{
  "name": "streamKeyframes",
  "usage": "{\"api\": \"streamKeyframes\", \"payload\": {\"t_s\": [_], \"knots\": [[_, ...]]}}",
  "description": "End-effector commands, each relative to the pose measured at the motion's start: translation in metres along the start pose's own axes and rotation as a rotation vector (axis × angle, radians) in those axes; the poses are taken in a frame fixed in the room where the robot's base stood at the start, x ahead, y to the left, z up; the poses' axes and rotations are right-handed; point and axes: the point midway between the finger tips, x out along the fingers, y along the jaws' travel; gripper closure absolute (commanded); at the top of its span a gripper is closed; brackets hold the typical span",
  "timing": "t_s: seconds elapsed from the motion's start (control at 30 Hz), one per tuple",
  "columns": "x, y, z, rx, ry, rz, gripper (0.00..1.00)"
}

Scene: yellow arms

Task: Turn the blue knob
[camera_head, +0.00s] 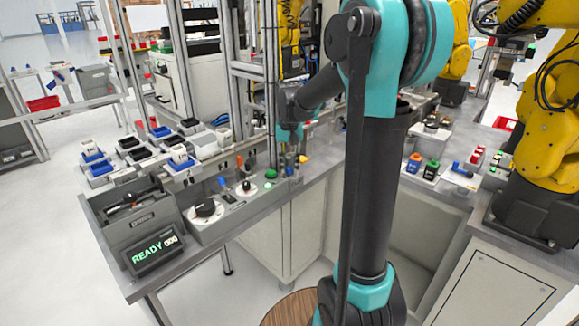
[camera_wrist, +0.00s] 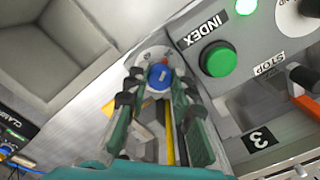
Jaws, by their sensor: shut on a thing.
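The blue knob (camera_wrist: 160,77) shows in the wrist view, round with a pale line across its face, on a light rounded plate with a small orange-red mark at its edge. My gripper (camera_wrist: 158,84) has one dark-padded green finger on each side of the knob and is shut on it. In the head view my gripper (camera_head: 291,158) reaches down to the back end of the grey control panel (camera_head: 215,226). I cannot pick out the knob there.
In the wrist view a green button (camera_wrist: 217,60) labelled INDEX sits close right of the knob. The head view shows a black dial (camera_head: 205,208), a READY display (camera_head: 153,252) and a grey bin (camera_head: 133,215) on the bench. A yellow robot arm (camera_head: 548,140) stands right.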

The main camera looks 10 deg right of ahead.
Motion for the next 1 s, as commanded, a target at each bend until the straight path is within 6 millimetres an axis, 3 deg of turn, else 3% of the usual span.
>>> {"api": "streamKeyframes", "payload": {"t_s": [0.47, 0.5, 0.53, 0.87, 1.0], "knots": [[0.0, 0.0, -0.001, 0.014, 0.001, 0.0, 1.0], [0.0, 0.0, -0.001, 0.014, 0.001, 0.0, 0.73], [0.0, 0.0, -0.001, 0.014, 0.001, 0.0, 0.69], [-0.001, 0.0, 0.0, 0.013, 0.0, 0.0, 0.68], [-0.012, 0.0, 0.0, 0.013, 0.0, 0.0, 0.68]]}}
